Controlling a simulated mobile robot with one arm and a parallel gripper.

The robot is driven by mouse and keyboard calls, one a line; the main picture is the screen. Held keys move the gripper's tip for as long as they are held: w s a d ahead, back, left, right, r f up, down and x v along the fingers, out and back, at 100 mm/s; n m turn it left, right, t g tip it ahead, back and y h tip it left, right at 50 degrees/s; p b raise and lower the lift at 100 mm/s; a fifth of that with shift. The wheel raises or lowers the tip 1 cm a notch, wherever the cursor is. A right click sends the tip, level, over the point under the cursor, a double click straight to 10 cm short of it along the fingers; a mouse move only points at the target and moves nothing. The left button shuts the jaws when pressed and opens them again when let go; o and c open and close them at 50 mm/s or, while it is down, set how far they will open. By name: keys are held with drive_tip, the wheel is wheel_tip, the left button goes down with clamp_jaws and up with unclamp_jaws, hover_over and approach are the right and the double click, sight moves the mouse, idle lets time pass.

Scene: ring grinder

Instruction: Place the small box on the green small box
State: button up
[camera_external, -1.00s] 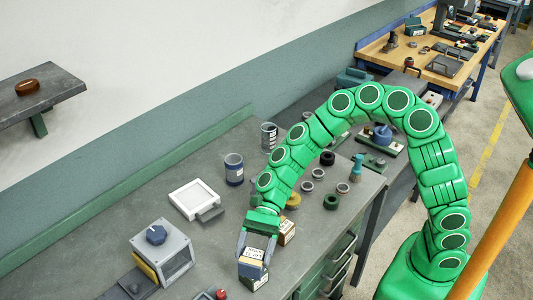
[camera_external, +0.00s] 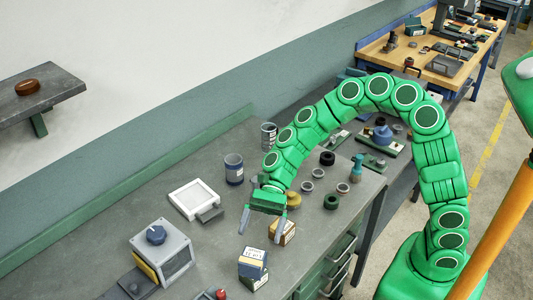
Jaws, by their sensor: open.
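A small box (camera_external: 252,264) with cream and dark blue sides sits on top of another small box (camera_external: 260,283) on the grey workbench. The lower box is mostly hidden; a dark greenish side and a pale part show. My gripper (camera_external: 260,236) is open and empty, above and behind the two stacked boxes and apart from them. Its two fingers point down. Another small box (camera_external: 284,233), tan and brown, stands by the right finger; I cannot tell whether they touch.
A grey control box with a blue knob (camera_external: 162,252) stands left of the stack. A white tray (camera_external: 194,199), a blue cup (camera_external: 234,170) and several rings (camera_external: 319,173) lie farther back. A red-topped item (camera_external: 220,294) is at the front edge.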

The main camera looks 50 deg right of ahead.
drive_tip(key=v, duration=0.5)
drive_tip(key=shift+w+d+r, duration=0.1)
drive_tip(key=shift+d+r, duration=0.1)
drive_tip(key=shift+d, duration=0.05)
